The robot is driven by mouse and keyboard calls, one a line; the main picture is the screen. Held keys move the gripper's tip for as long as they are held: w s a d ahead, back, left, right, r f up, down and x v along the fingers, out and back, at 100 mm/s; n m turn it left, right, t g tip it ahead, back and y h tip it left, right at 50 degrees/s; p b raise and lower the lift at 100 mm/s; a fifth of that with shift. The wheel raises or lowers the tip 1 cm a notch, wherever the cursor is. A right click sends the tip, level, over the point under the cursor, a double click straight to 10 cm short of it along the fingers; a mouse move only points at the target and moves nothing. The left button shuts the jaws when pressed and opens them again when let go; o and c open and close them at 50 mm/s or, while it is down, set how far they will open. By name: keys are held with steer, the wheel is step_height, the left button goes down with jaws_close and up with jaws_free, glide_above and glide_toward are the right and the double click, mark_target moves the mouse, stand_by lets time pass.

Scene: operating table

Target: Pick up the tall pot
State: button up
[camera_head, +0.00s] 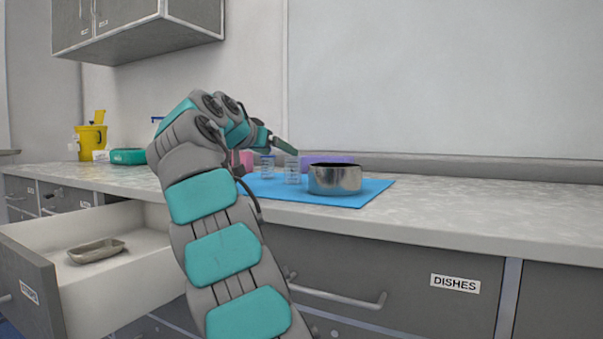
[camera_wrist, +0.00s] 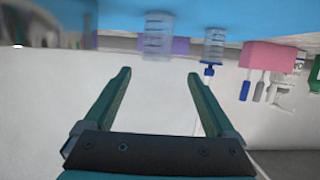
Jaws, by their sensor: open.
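A shiny metal pot (camera_head: 335,180) with a dark open top stands upright on the blue mat (camera_head: 375,188) on the counter. It is the only pot I can make out. A blurred grey metal shape at the upper left of the wrist view, probably the pot (camera_wrist: 42,22), is partly cut off by the frame edge. My gripper (camera_wrist: 159,75) is open, with nothing between its fingers. In the head view my gripper (camera_head: 284,147) is above the mat, left of the pot and apart from it. The wrist picture is upside down.
A purple item (camera_head: 325,159) is behind the pot. A drawer (camera_head: 95,285) is open at left, holding a metal tray (camera_head: 97,251). The counter at right is clear.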

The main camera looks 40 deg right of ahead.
mark_target(293, 170)
steer(key=x, duration=0.2)
steer(key=shift+w+d+f, duration=0.1)
steer(key=shift+d, duration=0.25)
steer(key=shift+s+x, duration=0.15)
steer(key=shift+x, duration=1.2)
steer(key=shift+s+x, duration=0.15)
steer(key=shift+x, duration=1.2)
steer(key=shift+d, duration=0.1)
jaws_close()
